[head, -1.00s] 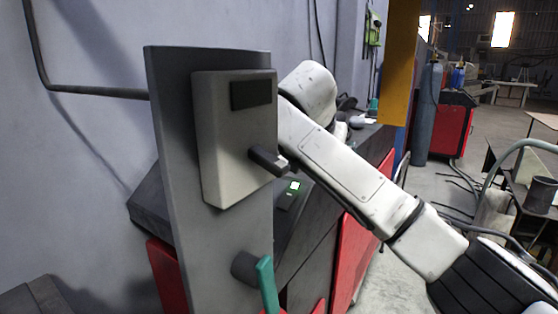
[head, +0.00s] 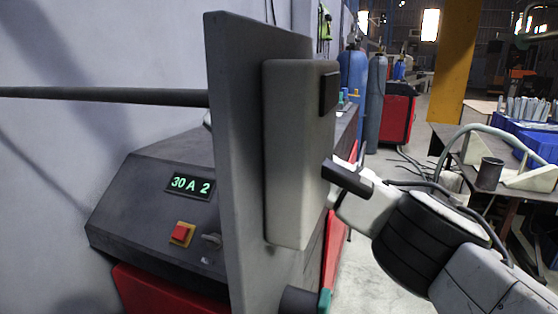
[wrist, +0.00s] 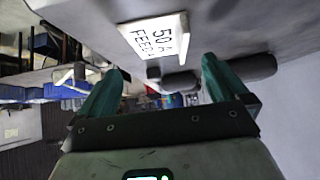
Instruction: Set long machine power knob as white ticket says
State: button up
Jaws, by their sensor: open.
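The dark sloped machine console (head: 150,195) at the left of the head view has a lit display (head: 190,186) reading 30 A 2. Below it are a red button (head: 180,232) on a yellow plate and a small grey knob (head: 212,241). In the wrist view, a white ticket (wrist: 155,38) on a grey surface shows rotated text, "50 A" and "FEED"; any mark after FEED is unclear. My gripper (wrist: 162,80) has two green fingers spread apart with nothing held between them.
A dark bar (head: 105,95) runs along the wall. Gas cylinders (head: 375,100) and a cluttered table (head: 515,185) are farther right.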

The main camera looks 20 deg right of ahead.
jog(key=shift+r+p+x, duration=0.2)
jog(key=shift+p+x, duration=0.3)
jog(key=shift+x, duration=2.4)
jog(key=shift+w+d, duration=0.15)
